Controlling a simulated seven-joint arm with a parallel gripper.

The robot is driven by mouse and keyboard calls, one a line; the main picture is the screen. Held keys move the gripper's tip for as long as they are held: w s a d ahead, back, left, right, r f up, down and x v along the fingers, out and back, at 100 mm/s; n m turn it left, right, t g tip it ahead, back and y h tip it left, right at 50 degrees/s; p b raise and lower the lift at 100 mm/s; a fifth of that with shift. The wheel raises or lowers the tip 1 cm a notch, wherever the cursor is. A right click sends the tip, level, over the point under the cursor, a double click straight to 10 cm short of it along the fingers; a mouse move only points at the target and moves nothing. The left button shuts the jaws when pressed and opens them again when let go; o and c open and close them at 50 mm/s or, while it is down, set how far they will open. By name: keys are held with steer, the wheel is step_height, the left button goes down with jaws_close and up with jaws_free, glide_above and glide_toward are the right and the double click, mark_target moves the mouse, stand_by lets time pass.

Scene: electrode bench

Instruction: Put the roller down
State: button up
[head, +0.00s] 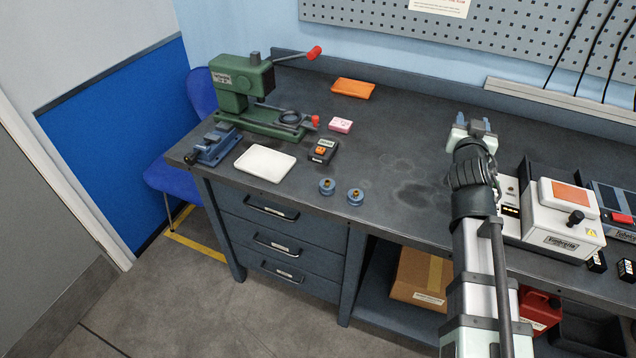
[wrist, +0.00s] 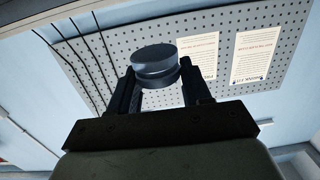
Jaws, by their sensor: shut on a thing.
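My gripper (head: 474,124) is raised over the right half of the bench, seen from behind in the head view. In the wrist view, my gripper (wrist: 164,88) is shut on a round, dark blue-grey roller (wrist: 154,68) between its fingertips. Behind it are the pegboard and wall, not the bench top. I cannot make out the held roller clearly in the head view. Two small blue rollers with brass-coloured centres, a left one (head: 327,187) and a right one (head: 355,197), stand near the front edge of the bench.
The grey bench top (head: 410,155) is clear in the middle. An orange tray (head: 353,89) lies behind. A white machine (head: 565,222) stands at right.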

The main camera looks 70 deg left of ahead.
steer(key=s+a+f+n+g+y, duration=0.1)
steer(key=s+a+f, duration=0.1)
steer(key=s+a, duration=0.5)
steer(key=s+a+f+n+g+y, duration=0.15)
steer(key=s+a, duration=0.25)
steer(key=s, duration=0.7)
steer(key=n+g, duration=0.2)
steer(key=g, duration=0.1)
glide_above(302, 184)
step_height(302, 184, down, 3)
steer(key=shift+a+f+m+t+y, duration=0.15)
steer(key=shift+f+m+t+y, duration=0.1)
steer(key=shift+y, duration=0.1)
steer(key=shift+f, duration=4.8)
steer(key=shift+w+f, duration=0.1)
steer(key=shift+f, duration=0.1)
steer(key=o, duration=1.1)
